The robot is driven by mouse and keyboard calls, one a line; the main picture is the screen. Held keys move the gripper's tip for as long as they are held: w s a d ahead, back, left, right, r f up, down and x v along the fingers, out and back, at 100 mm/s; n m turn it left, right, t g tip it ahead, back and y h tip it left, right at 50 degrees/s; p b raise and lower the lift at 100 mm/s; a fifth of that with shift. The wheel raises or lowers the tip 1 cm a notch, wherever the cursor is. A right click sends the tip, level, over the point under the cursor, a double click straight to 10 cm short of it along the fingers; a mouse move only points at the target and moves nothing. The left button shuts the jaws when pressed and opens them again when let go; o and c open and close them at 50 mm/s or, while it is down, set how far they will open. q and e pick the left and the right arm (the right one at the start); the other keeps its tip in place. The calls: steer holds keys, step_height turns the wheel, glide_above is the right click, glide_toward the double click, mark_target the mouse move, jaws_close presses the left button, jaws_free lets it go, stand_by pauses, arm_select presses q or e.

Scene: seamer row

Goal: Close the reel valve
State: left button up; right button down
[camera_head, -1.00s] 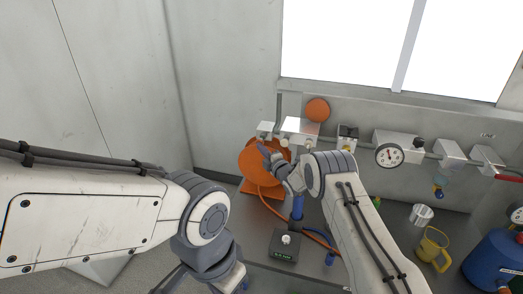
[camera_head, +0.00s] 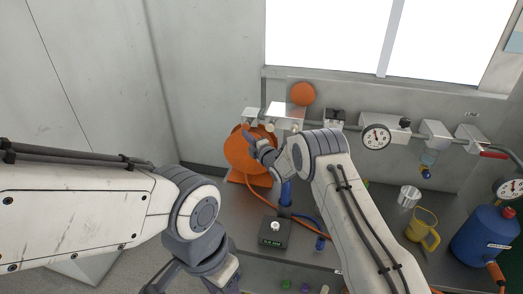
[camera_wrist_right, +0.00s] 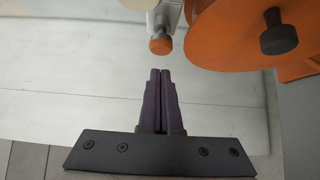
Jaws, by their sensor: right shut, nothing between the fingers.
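The orange hose reel (camera_head: 240,158) stands at the back left of the bench, against the wall. In the right wrist view its orange disc (camera_wrist_right: 225,40) with a dark knob fills the upper right. A small orange-capped fitting (camera_wrist_right: 160,45) on a grey metal block shows left of the disc; it may be the reel valve. My right gripper (camera_head: 249,140) is at the reel, seen over its upper part. In the wrist view its dark fingers (camera_wrist_right: 157,75) are together and empty, pointing at the orange cap with a small gap in the picture. My left gripper (camera_head: 160,278) shows only partly at the bottom edge.
A pipe with a pressure gauge (camera_head: 376,136) and several fittings runs along the back wall. A small dark box (camera_head: 273,232), a yellow mug (camera_head: 424,228), a metal cup (camera_head: 408,196) and a blue container (camera_head: 484,238) stand on the bench. An orange hose (camera_head: 262,190) runs from the reel.

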steer(key=s+d+m+g+h+b, duration=0.1)
steer(key=s+m+g, duration=0.4)
steer(key=s, duration=1.4)
steer(key=s+d+m+g+h+b, duration=0.2)
steer(key=s+m+g+h+b, duration=0.1)
steer(key=s, duration=1.6)
steer(key=s+d+m+g+h+b, duration=0.2)
steer(key=s+m+g, duration=0.5)
steer(key=s, duration=1.2)
steer(key=shift+s+r+m+g+h, duration=0.25)
steer(key=shift+s+m+g+h, duration=0.15)
steer(key=shift+m+h, duration=0.3)
